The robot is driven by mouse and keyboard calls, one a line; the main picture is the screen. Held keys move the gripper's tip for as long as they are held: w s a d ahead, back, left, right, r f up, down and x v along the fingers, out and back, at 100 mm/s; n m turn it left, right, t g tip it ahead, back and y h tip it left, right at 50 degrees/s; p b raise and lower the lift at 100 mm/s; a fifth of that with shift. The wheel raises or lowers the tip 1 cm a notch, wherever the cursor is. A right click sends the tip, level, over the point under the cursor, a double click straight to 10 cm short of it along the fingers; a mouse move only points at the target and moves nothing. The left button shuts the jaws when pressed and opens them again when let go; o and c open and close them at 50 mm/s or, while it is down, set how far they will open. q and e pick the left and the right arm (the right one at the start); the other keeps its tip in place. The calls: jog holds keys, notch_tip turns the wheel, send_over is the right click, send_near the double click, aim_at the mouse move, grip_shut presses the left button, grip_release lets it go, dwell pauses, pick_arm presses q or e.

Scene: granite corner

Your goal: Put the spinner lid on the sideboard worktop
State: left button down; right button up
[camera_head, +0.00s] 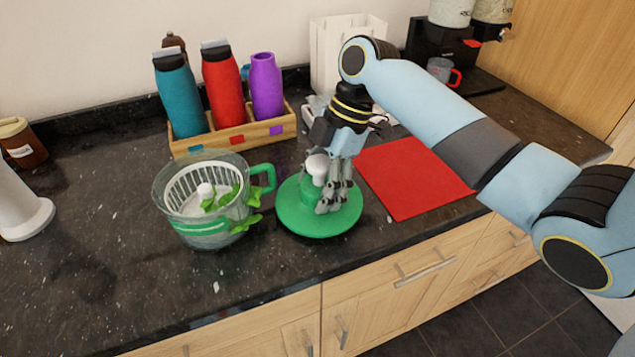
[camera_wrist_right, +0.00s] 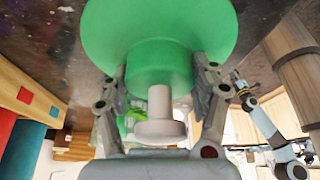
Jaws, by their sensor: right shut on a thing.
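The spinner lid (camera_head: 297,216) is a green disc with a raised hub and a white knob, over the dark worktop between the spinner bowl and the red mat. My right gripper (camera_head: 335,203) reaches down from above and is shut on the lid. In the right wrist view its fingers sit on both sides of the lid's green hub (camera_wrist_right: 160,62), with the white knob between them. I cannot tell whether the rim touches the sideboard worktop (camera_head: 265,262). The clear spinner bowl (camera_head: 205,238) stands left of the lid. My left gripper (camera_wrist_right: 240,80) shows small in the wrist view, its jaws unclear.
The bowl has a green handle (camera_head: 264,177), a white basket and green leaves. A wooden rack (camera_head: 240,138) with teal, red and purple bottles stands behind. A red mat (camera_head: 411,177) lies at right, a coffee machine (camera_head: 452,60) at the back. The front-left worktop is clear.

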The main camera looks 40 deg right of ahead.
jog(key=o, duration=1.2)
jog(key=shift+w+f, duration=0.2)
jog(key=shift+w, duration=0.15)
jog(key=shift+c, duration=0.2)
jog(key=shift+o, duration=1.2)
jog(key=shift+s, duration=0.15)
jog(key=shift+r, duration=0.2)
jog(key=shift+d+r, duration=0.2)
jog(key=shift+r, duration=0.1)
pick_arm(q)
jog(key=shift+s+d+f+b, duration=0.1)
jog(key=shift+s+f+b, duration=0.25)
jog(key=shift+s, duration=0.2)
jog(key=shift+s+d+f+b, duration=0.1)
jog(key=shift+s+f+b, duration=0.15)
jog(key=shift+s, duration=0.3)
pick_arm(e)
jog(key=v, duration=1.1)
jog(key=shift+r, duration=0.15)
